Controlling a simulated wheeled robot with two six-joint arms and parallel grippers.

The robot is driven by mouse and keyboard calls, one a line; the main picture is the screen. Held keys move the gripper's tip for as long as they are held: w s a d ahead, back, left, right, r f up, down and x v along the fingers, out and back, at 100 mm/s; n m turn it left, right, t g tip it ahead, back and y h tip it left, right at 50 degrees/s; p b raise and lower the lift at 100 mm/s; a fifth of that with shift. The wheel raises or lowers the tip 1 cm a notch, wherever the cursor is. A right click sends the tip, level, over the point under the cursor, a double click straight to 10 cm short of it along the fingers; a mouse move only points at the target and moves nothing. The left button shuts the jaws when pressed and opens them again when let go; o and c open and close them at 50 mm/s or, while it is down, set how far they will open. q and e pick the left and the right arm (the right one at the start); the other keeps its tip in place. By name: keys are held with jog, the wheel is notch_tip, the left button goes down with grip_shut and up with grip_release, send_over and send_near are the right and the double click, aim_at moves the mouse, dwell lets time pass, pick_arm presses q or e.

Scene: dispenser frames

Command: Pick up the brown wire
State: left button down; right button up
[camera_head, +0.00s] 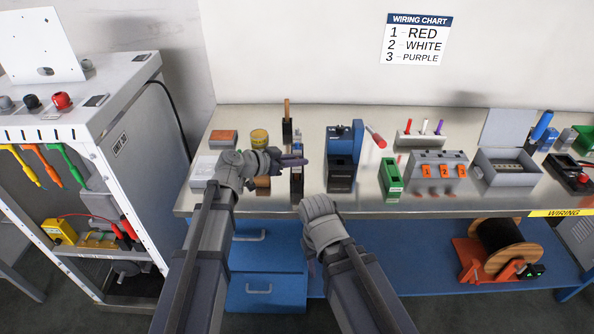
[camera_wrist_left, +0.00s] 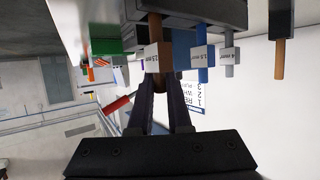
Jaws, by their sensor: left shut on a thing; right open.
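The brown wire (camera_wrist_left: 155,30) shows in the left wrist view, with a white label block reading 2.5 mm near its end. My left gripper (camera_head: 303,160) reaches over the bench at the dispenser frame (camera_head: 297,178), and its dark fingers are shut on the brown wire. The fingertips also show in the left wrist view (camera_wrist_left: 161,84). In the head view the gripper hides most of the wire. A blue wire (camera_wrist_left: 202,55) and a grey wire (camera_wrist_left: 229,60), both labelled, hang beside it. My right gripper (camera_head: 318,205) is open and empty in front of the bench edge.
A brown-handled tool (camera_head: 287,110) stands upright behind the dispenser frame; a dark blue device (camera_head: 341,160) is close on the right. A yellow-topped jar (camera_head: 259,139) is near the left gripper. A green box (camera_head: 391,175) and grey terminal block (camera_head: 438,164) stand farther right.

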pick_arm(q)
jog(key=shift+r, duration=0.1)
dwell(0.5)
notch_tip(320, 180, up, 10)
jog(key=p, duration=1)
